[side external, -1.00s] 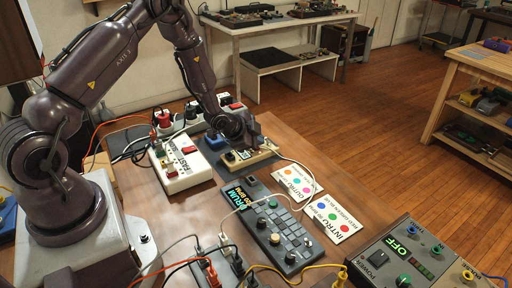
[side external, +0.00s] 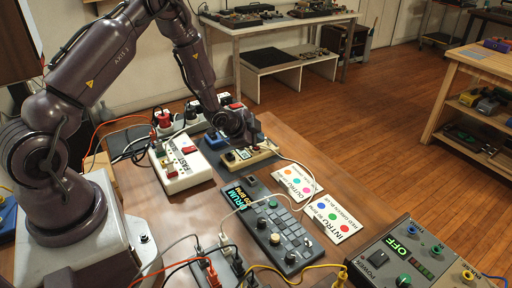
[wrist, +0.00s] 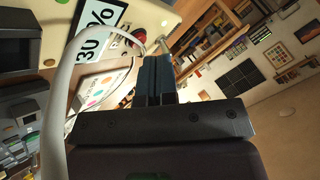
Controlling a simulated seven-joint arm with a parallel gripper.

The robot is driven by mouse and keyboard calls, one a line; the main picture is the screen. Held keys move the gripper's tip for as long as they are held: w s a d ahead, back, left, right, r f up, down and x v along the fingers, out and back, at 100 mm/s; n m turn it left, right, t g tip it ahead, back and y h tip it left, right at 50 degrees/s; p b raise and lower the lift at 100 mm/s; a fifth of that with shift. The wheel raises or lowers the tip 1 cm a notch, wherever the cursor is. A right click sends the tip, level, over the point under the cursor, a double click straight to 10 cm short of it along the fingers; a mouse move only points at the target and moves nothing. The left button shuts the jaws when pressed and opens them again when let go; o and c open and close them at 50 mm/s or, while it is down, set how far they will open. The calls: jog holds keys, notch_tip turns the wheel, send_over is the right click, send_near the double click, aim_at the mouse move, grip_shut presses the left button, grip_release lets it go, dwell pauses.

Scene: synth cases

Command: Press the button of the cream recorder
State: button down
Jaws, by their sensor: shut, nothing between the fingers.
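The cream recorder (side external: 262,158) sits on the brown table, just below my gripper in the side view. It has a small display and a dark knob (side external: 230,157).
A white box marked FAST (side external: 180,165) stands left of the recorder, with a blue block (side external: 215,140) near it. A dark drum machine (side external: 270,230) and two cards (side external: 333,216) lie nearer. A thick pale cable (wrist: 53,110) crosses the wrist view. An OFF power box (side external: 400,258) is front right.

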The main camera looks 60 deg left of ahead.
aim_at(257, 148)
jog(key=shift+r, duration=3)
